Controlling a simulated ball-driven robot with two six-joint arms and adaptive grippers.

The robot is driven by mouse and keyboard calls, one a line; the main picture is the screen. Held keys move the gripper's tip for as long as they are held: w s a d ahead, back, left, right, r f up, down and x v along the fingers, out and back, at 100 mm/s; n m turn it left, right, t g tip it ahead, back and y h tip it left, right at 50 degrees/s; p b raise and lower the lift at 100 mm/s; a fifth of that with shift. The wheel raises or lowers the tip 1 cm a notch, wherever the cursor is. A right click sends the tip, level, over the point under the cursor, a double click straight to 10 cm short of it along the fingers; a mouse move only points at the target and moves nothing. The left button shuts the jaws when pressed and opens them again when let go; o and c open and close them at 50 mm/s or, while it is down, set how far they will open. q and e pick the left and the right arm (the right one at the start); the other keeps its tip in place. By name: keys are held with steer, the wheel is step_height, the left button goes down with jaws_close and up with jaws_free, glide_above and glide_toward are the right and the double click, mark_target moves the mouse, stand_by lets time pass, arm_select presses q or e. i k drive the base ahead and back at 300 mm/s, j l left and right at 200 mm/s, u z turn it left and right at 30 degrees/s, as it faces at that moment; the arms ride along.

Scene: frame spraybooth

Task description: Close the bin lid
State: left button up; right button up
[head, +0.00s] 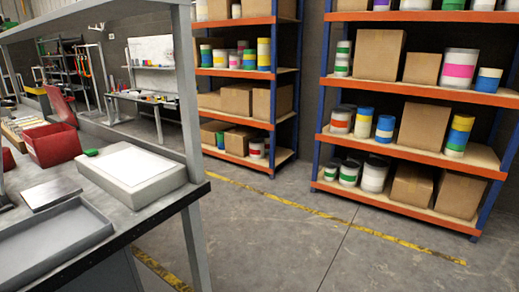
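A red bin (57,146) stands on the workbench at the left, near the bench's back edge. A red panel (60,104) rises tilted at the bin's back side and looks like its lid, standing open. The bin is small in the view, and its inside and the hinge are hard to make out. Neither of my grippers is in view.
The grey workbench (150,222) holds a white-topped box (133,168), a shallow grey tray (52,245) and a flat metal plate (50,193). A bench post (187,90) stands at its right corner. Shelves (335,140) with boxes and cans stand behind open floor (290,240).

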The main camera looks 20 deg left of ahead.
mark_target(57, 98)
steer(key=i+l+u, duration=0.15)
steer(key=i+u, duration=0.15)
steer(key=u, duration=0.2)
steer(key=i+l+u, duration=0.3)
steer(key=u, duration=0.15)
steer(key=i+l+u, duration=0.25)
steer(key=u, duration=0.25)
steer(key=i+l+u, duration=0.1)
steer(key=l+u, duration=0.4)
steer(key=i+l+u, duration=0.1)
steer(key=l+u, duration=0.85)
steer(key=l, duration=0.45)
